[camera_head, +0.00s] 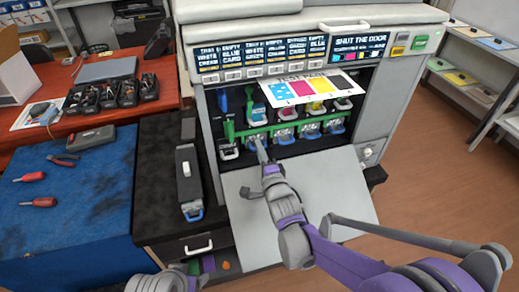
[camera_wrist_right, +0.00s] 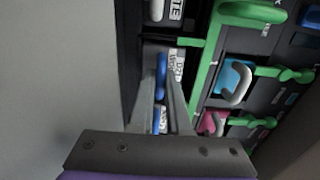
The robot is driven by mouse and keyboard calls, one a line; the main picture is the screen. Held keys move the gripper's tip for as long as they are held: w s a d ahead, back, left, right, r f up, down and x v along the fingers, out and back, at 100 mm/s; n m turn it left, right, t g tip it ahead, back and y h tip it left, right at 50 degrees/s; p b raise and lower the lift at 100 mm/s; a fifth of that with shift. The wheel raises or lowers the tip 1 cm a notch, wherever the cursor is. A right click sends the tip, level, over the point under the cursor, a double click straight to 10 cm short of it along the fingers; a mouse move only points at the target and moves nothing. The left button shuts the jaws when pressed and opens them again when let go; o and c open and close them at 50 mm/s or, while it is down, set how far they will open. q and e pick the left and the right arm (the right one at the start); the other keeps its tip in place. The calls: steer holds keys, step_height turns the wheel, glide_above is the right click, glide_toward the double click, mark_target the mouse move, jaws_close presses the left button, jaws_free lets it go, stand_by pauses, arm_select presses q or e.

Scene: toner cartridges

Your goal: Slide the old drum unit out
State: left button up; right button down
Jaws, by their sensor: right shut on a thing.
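The printer's front is open, and a row of drum units with blue handles (camera_head: 309,131) sits in its lower slots. My right gripper (camera_head: 262,148) reaches over the lowered door to this row. In the right wrist view, my right gripper (camera_wrist_right: 162,98) is shut on the blue handle (camera_wrist_right: 161,72) of a drum unit, beside a white label (camera_wrist_right: 179,62). The unit's body is mostly hidden in the slot. A long grey and black unit (camera_head: 188,180) with a blue handle lies on the black cart top. Part of my left arm (camera_head: 155,283) shows at the bottom edge; its fingertips are unclear.
A green bar (camera_head: 262,130) with levers crosses the slots; it also shows close beside my gripper in the wrist view (camera_wrist_right: 206,60). The lowered door (camera_head: 320,200) lies below. A test sheet (camera_head: 311,88) hangs above. Tools lie on the blue mat (camera_head: 85,215).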

steer(key=shift+s, duration=0.1)
steer(key=v, duration=1.9)
steer(key=shift+s+d+b, duration=0.15)
steer(key=shift+s+b, duration=0.2)
steer(key=shift+b, duration=0.1)
steer(key=shift+c, duration=2)
jaws_free()
steer(key=v, duration=0.7)
steer(key=shift+p, duration=0.45)
steer(key=shift+r, duration=0.1)
